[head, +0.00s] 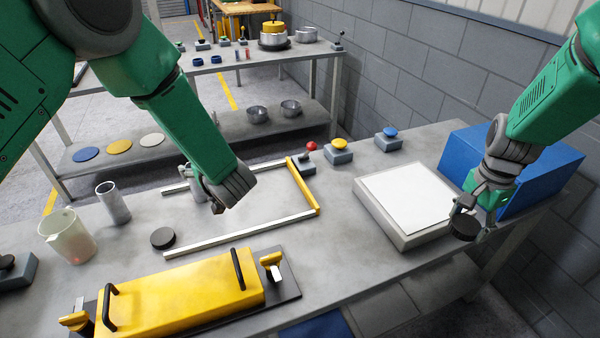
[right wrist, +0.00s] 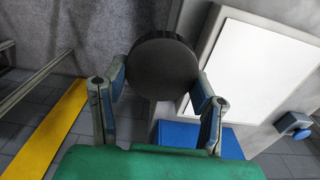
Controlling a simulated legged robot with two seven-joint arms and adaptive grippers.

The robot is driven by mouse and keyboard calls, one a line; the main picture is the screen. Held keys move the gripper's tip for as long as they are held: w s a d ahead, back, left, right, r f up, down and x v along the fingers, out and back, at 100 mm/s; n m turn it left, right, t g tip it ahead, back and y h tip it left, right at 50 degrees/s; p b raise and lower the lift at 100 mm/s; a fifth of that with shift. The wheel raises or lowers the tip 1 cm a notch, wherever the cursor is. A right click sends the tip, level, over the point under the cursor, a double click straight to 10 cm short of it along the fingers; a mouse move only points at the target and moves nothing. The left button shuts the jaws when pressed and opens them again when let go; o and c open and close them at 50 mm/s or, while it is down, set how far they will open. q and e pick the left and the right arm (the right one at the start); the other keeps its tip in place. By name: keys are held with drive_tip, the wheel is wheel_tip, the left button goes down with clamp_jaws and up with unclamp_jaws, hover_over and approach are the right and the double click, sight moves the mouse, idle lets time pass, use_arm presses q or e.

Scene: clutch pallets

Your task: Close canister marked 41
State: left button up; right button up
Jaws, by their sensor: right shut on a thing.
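My right gripper (head: 466,204) is shut on a black round lid (head: 464,229), held at the right edge of the table beside the white-topped block. In the right wrist view the lid (right wrist: 163,70) sits between the two fingers. My left gripper (head: 212,203) is low over the table inside the U-shaped frame, partly hidden by its own wrist. A grey cylinder (head: 197,188), perhaps a canister, stands right behind it; I cannot tell if they touch. An open metal canister (head: 113,204) stands at the left. Another black lid (head: 163,238) lies on the table. No number 41 is readable.
A translucent beaker (head: 68,238) stands at the left. A yellow handled cover (head: 180,290) lies along the front. A white-topped block (head: 400,205) and blue box (head: 535,170) are at the right.

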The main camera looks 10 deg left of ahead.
use_arm(q)
drive_tip(key=w+a+f+b, duration=0.4)
drive_tip(key=f+b, duration=0.1)
drive_tip(key=f, duration=0.3)
drive_tip(key=shift+w+a+f+b, duration=0.3)
drive_tip(key=shift+w+a+f, duration=0.05)
idle(0.5)
drive_tip(key=shift+w, duration=0.1)
drive_tip(key=x, duration=0.4)
drive_tip(key=shift+w, duration=0.1)
drive_tip(key=shift+w+a+f, duration=0.1)
drive_tip(key=shift+w+a, duration=0.05)
drive_tip(key=shift+a, duration=0.25)
